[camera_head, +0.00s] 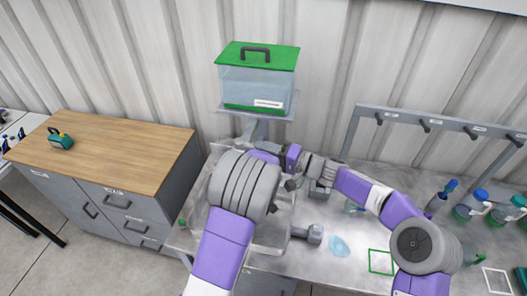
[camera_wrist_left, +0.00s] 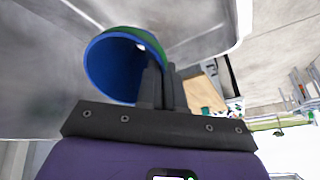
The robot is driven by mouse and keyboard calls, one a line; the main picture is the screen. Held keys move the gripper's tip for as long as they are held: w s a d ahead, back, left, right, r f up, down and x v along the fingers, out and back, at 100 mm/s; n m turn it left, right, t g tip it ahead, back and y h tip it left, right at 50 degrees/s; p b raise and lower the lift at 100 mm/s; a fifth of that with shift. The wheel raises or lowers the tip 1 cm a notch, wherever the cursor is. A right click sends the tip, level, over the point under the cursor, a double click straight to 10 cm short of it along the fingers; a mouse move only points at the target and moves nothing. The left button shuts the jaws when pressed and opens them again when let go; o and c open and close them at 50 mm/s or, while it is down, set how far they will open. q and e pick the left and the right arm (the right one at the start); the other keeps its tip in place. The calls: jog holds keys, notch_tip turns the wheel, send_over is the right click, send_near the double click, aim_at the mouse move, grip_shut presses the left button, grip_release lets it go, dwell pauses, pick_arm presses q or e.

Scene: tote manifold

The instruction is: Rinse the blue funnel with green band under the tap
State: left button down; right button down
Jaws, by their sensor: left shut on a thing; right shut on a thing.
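The blue funnel with green band (camera_wrist_left: 108,68) is in my left gripper (camera_wrist_left: 162,88), whose two dark fingers are shut on its rim. Its wide blue mouth shows in the left wrist view. In the head view my left arm hides the funnel and that gripper. My right gripper (camera_head: 272,149) is at the tap below the green-lided water tank (camera_head: 255,85). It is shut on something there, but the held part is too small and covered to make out. The tap's outlet and any water are hidden. The sink basin (camera_head: 197,205) lies partly under my left arm.
A wooden-topped cabinet (camera_head: 110,150) with a small teal device (camera_head: 60,140) stands left. A grey peg rack (camera_head: 430,122) and several blue-capped bottles (camera_head: 478,197) are on the right. A light-blue object (camera_head: 339,246) and a green outlined square (camera_head: 381,262) are on the steel counter.

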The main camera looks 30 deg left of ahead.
jog(key=shift+w+a+r+n+g+h, duration=0.1)
jog(key=shift+w+n+g, duration=0.25)
jog(key=shift+g, duration=0.3)
jog(key=shift+w+n+g+h, duration=0.1)
jog(key=shift+w+n+g, duration=0.1)
jog(key=shift+n+g, duration=0.35)
jog(key=shift+w+a+r+n+g+h, duration=0.1)
jog(key=shift+w+n+g, duration=0.2)
jog(key=shift+g, duration=0.4)
jog(key=c, duration=0.8)
grip_release()
jog(key=shift+f, duration=0.15)
jog(key=shift+d, duration=0.1)
jog(key=v, duration=1.2)
